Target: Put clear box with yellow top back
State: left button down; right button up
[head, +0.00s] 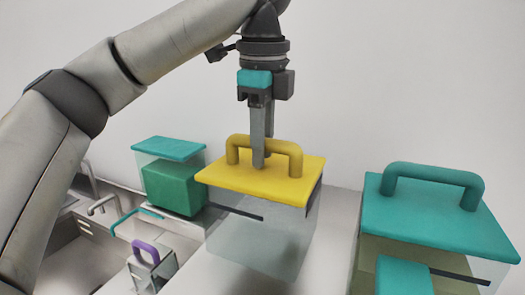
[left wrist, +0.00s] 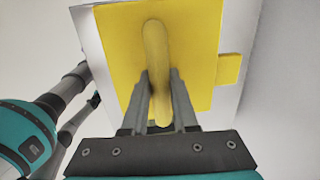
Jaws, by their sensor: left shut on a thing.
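The clear box with the yellow top (head: 262,240) is in the middle of the head view, with a yellow handle arching over its lid. My left gripper (head: 262,160) comes down from above and is shut on that handle. In the left wrist view both fingers of the gripper (left wrist: 159,95) stand on either side of the yellow handle (left wrist: 155,45), above the yellow lid (left wrist: 112,60). The box looks upright. I cannot tell whether its bottom touches the white surface. My right gripper is not in view.
A teal-topped clear box with a green block (head: 172,188) stands behind left. A larger teal-topped box (head: 425,225) stands at the right, with a gap between it and the yellow one. A small box with a purple handle (head: 148,252) is lower left.

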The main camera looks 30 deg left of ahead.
pick_arm(q)
jog(key=shift+f, duration=0.55)
jog(key=c, duration=0.7)
grip_release()
jog(key=shift+s+d+r, duration=0.1)
jog(key=shift+s+r, duration=0.1)
jog(key=shift+r, duration=1.8)
jog(key=shift+s+d+r, duration=0.15)
jog(key=shift+s+r, duration=0.05)
jog(key=shift+r, duration=1.75)
jog(key=shift+s+d+r, duration=0.1)
jog(key=shift+s+r, duration=0.1)
jog(key=shift+r, duration=1.8)
